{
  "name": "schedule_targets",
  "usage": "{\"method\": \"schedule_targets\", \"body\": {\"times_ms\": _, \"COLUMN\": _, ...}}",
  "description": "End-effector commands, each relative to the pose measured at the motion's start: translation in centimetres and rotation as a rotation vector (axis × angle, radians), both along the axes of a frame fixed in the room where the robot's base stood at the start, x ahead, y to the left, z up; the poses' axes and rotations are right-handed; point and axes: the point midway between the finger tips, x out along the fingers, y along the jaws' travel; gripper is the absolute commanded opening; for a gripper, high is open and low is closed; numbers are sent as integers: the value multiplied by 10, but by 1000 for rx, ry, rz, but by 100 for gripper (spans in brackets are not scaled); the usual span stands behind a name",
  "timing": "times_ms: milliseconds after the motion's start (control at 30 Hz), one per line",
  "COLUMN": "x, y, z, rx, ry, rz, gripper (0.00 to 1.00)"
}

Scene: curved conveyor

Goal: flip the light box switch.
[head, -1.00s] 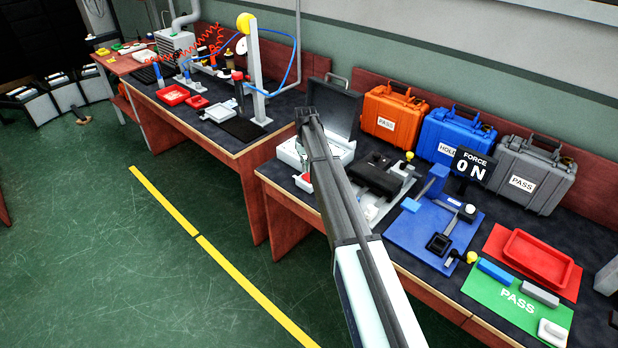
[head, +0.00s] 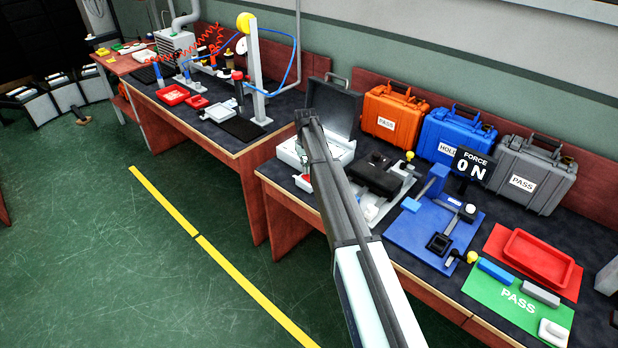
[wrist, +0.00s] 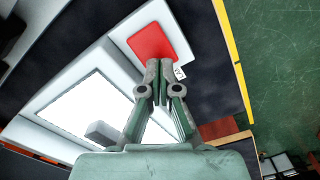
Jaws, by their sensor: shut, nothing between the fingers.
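The light box (head: 287,152) is a white case with a raised dark lid (head: 334,108), on the bench beyond my arm in the head view. In the wrist view its bright white panel (wrist: 88,92) fills the left side, with a small grey block (wrist: 101,132) at its lower edge. A red square piece (wrist: 151,42) sits on a white plate just beyond my fingertips; I cannot tell if it is the switch. My gripper (wrist: 160,70) is shut and empty, its tips at the red piece's lower edge. Contact cannot be told. My arm hides the gripper in the head view.
A black device (head: 376,176) and a blue fixture board (head: 410,232) stand right of the light box. Orange (head: 391,113), blue (head: 452,137) and grey (head: 530,174) cases line the back. The floor in front is clear.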

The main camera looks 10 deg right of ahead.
Motion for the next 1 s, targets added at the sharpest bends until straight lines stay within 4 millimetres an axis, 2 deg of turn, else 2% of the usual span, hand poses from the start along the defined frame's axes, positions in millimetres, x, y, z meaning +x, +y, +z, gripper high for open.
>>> {"method": "schedule_targets", "body": {"times_ms": 1000, "x": 0, "y": 0, "z": -14, "rx": 0, "ry": 0, "rz": 0, "gripper": 0}}
